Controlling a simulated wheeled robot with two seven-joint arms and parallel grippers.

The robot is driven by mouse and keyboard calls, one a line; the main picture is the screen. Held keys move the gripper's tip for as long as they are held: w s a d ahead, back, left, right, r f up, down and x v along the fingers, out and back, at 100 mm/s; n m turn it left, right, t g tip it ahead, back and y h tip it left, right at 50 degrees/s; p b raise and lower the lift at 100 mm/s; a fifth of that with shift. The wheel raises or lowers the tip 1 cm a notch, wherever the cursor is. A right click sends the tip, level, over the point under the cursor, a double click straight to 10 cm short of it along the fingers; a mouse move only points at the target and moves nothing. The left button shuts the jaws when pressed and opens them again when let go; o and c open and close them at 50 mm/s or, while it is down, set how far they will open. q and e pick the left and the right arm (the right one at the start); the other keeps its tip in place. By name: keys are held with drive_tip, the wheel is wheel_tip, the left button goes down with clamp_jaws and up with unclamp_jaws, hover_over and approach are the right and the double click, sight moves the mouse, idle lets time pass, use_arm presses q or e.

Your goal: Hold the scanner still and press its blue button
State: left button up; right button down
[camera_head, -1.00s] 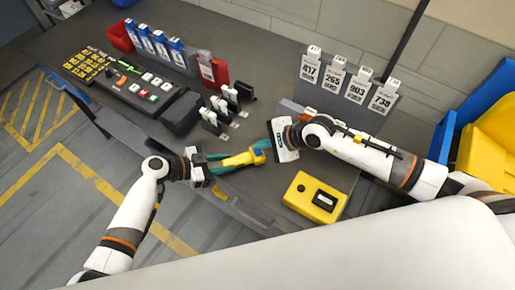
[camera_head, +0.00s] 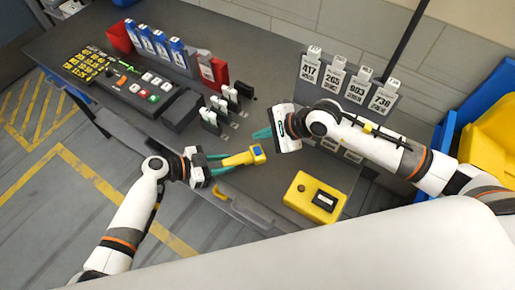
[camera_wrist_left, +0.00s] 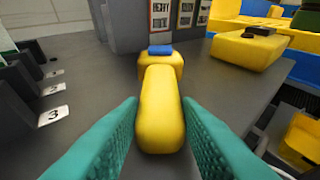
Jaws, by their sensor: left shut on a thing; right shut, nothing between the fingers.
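The yellow scanner (camera_head: 240,158) is held by my left gripper (camera_head: 226,162), whose teal fingers lie on both sides of its handle. Its blue button (camera_head: 257,150) is on the head, at the end away from that gripper. In the left wrist view the scanner (camera_wrist_left: 162,110) lies between the teal fingers (camera_wrist_left: 160,135), with the blue button (camera_wrist_left: 160,50) on top at the far end. My right gripper (camera_head: 261,133) is shut and empty. Its teal fingertips are just beyond the scanner's head, apart from the button.
A yellow box (camera_head: 315,198) with a dark knob and window sits at the table's right front. A dark control panel (camera_head: 140,80), a red bin (camera_head: 120,36) and upright tagged slots (camera_head: 212,120) stand left and behind. A rack of numbered cards (camera_head: 348,82) stands at the back right.

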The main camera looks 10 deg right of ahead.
use_arm(q)
drive_tip(key=o, duration=1.2)
